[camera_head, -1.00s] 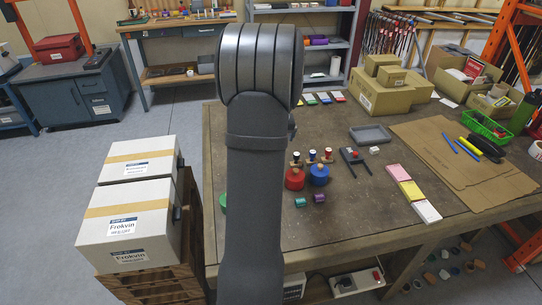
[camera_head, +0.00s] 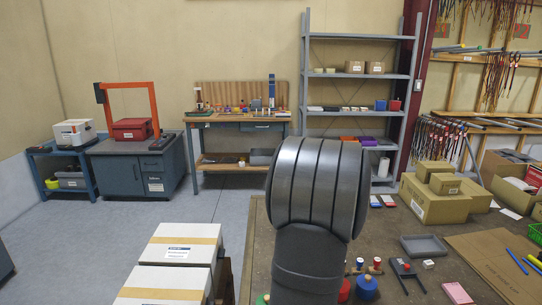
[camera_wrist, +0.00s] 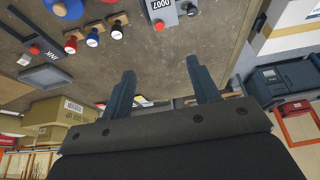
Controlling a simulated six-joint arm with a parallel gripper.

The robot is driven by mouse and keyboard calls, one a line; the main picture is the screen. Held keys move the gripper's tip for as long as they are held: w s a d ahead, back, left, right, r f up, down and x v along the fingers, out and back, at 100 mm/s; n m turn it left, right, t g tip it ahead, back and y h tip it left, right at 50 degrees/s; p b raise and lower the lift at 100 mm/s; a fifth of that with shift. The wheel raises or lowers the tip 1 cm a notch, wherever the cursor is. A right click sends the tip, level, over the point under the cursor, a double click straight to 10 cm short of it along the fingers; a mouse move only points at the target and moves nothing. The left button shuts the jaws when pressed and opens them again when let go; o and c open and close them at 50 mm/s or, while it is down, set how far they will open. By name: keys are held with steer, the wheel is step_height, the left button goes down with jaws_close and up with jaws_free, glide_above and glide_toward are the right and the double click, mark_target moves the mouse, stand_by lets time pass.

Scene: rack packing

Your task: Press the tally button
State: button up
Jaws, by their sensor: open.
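The tally counter (camera_wrist: 161,13) is a small grey box with a "0007" label at the top of the wrist view. A red button (camera_wrist: 158,26) shows at its near end. In the head view I cannot see the counter; my arm covers part of the table. My gripper (camera_wrist: 163,80) is open and empty, its two dark fingers well apart. In the wrist picture the fingertips are below the button, with a gap of table between; I cannot tell their height above it.
Several stamps with coloured knobs (camera_wrist: 92,39) stand left of the counter. A grey tray (camera_head: 423,246) and cardboard boxes (camera_head: 434,200) are on the table.

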jaws_close()
stand_by(1.3)
